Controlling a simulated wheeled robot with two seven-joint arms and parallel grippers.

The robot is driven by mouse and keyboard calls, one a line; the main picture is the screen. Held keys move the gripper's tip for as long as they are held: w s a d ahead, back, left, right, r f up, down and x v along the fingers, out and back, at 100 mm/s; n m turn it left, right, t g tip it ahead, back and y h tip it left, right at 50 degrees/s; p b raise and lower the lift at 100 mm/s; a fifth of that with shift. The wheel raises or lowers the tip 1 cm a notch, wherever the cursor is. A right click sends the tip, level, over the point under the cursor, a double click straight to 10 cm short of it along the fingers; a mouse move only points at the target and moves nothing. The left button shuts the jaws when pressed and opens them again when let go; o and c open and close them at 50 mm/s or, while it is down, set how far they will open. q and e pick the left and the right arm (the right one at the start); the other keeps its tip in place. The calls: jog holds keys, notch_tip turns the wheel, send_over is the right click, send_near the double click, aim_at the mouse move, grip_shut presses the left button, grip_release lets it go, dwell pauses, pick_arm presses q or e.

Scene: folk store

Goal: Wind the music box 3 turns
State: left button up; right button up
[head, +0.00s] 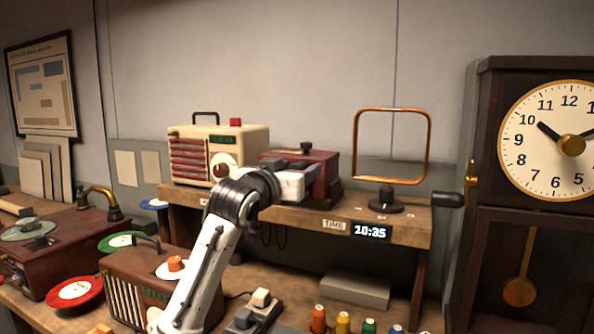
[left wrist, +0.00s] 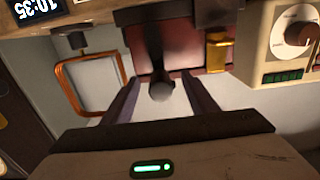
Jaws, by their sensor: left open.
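The music box looks to be the dark red box (head: 322,164) on the wooden shelf, beside the cream radio. In the left wrist view the red box (left wrist: 160,42) appears at the top, turned over by the camera's angle. A round grey knob on a dark stem (left wrist: 160,91) sticks out from it. My left gripper (head: 300,186) is at the front of the box, its fingertips partly hidden in the head view. In the left wrist view its open fingers (left wrist: 160,82) stand either side of the knob, with gaps showing. My right gripper is out of view.
The cream radio (head: 240,146) stands left of the box and a copper loop antenna (head: 430,145) right of it. A digital clock (head: 371,232) shows 10:35 on the shelf edge. A tall clock (head: 485,120) stands at right. A brown radio (head: 125,270) and records lie below.

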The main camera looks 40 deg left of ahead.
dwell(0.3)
pick_arm(q)
jog(key=v, duration=0.9)
dwell(0.5)
jog(key=shift+f, duration=0.1)
dwell(0.4)
